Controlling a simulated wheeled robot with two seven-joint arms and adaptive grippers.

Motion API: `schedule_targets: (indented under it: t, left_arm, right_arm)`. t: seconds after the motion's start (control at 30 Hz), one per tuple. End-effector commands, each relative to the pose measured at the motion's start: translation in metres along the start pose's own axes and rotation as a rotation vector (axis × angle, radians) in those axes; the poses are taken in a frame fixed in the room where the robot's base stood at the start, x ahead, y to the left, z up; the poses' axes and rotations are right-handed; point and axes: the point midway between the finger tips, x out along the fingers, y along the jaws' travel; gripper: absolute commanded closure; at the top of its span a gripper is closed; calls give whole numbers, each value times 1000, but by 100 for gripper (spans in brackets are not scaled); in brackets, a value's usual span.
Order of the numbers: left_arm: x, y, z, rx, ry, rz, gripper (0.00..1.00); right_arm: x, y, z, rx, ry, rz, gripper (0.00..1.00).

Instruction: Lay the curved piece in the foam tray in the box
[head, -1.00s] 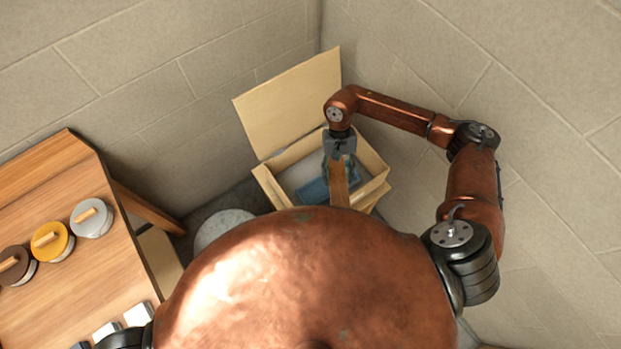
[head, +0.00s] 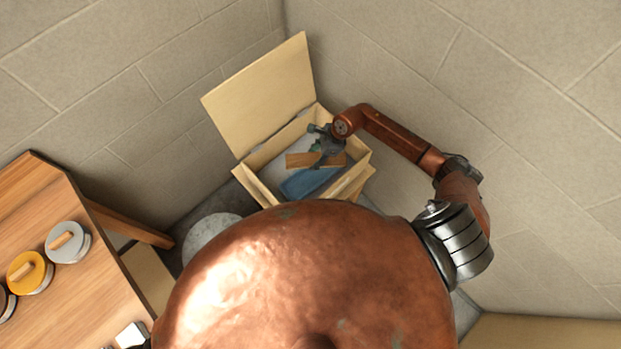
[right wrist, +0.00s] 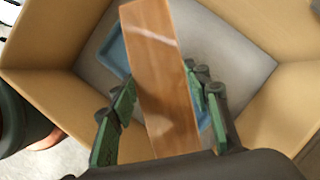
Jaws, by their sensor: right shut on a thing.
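The curved piece (head: 300,160) is a brown wooden strip. My right gripper (head: 322,155) is shut on it and holds it over the open box. In the right wrist view the piece (right wrist: 160,70) stands out between the green-padded fingers of the gripper (right wrist: 165,112). The blue foam tray (head: 305,182) lies inside the pale wooden box (head: 255,186), below the piece. In the right wrist view the tray (right wrist: 115,52) shows only in part, as the piece covers much of it. My left gripper is out of view.
The box's raised lid (head: 262,95) leans back near the wall corner. A grey round stool (head: 210,236) stands left of the box.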

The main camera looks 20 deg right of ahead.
Motion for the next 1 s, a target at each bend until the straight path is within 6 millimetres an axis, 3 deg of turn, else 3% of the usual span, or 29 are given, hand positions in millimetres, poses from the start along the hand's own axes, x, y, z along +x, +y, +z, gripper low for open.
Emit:
schedule_targets:
  t: [0.4, 0.77, 0.8, 1.0]
  left_arm:
    - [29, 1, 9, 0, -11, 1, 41]
    - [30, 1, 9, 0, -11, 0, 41]
    - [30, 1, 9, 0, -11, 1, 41]
    - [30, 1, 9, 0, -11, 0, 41]
  right_arm:
    - [44, 1, -19, -1, 1, 3, 82]
    - [47, 1, -20, -3, 1, 2, 82]
    - [47, 1, -20, -3, 1, 2, 53]
    - [47, 1, -20, -3, 1, 2, 39]
